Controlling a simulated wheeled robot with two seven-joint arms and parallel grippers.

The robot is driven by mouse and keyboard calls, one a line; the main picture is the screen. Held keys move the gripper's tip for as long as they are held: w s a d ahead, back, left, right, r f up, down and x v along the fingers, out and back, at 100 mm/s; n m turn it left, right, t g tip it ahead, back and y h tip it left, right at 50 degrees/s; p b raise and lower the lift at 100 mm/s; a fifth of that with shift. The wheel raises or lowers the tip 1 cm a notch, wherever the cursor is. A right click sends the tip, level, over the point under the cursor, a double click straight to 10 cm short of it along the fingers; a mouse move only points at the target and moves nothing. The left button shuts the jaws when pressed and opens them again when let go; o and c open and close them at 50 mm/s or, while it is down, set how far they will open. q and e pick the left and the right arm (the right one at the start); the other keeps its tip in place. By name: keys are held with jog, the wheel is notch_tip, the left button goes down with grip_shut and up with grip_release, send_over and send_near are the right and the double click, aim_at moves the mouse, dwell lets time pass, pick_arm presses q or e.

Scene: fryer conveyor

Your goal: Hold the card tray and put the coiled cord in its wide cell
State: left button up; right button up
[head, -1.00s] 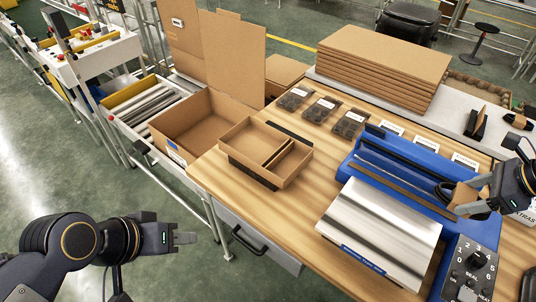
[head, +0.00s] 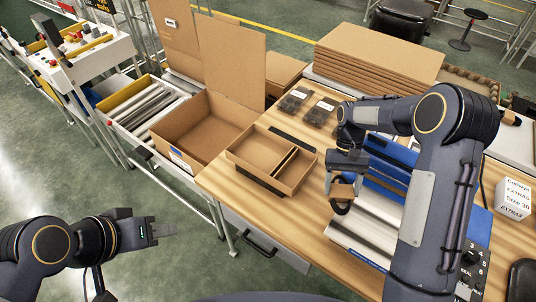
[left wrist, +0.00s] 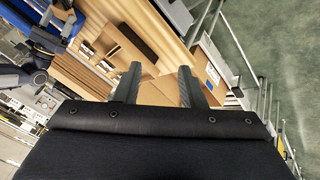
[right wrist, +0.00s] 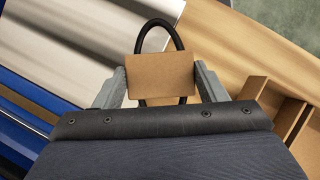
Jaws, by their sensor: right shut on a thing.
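The card tray (head: 258,150) sits on the wooden table, with a divider between a wide cell on its left and narrower space on its right. Both look empty. Its edge also shows in the right wrist view (right wrist: 256,88). My right gripper (head: 345,180) is shut on the brown card band (right wrist: 160,75) of the coiled cord (right wrist: 177,30), a black loop. It holds the cord above the table and steel plate, right of the tray. My left gripper (head: 165,232) is open and empty, left of the table and away from the tray; its fingers stand apart in the left wrist view (left wrist: 157,85).
An open carton (head: 180,140) stands left of the tray. Dark packs (head: 320,110) lie behind it, and stacked flat cardboard (head: 380,55) stands at the back. The blue sealer (head: 385,160) is partly behind my right arm. A white box (head: 514,198) stands at right.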

pick_arm(q)
jog(key=shift+a+r, duration=0.2)
jog(key=shift+d, duration=0.1)
jog(key=shift+c, duration=0.7)
jog(key=shift+w+r, duration=0.1)
jog(key=shift+w, duration=0.05)
jog(key=n+g+y, duration=0.4)
jog(key=n+g, duration=0.2)
jog(key=n, duration=0.3)
send_over(259, 170)
notch_tip(259, 170, down, 11)
notch_tip(259, 170, down, 12)
jog(key=shift+w, duration=0.15)
jog(key=shift+c, duration=0.2)
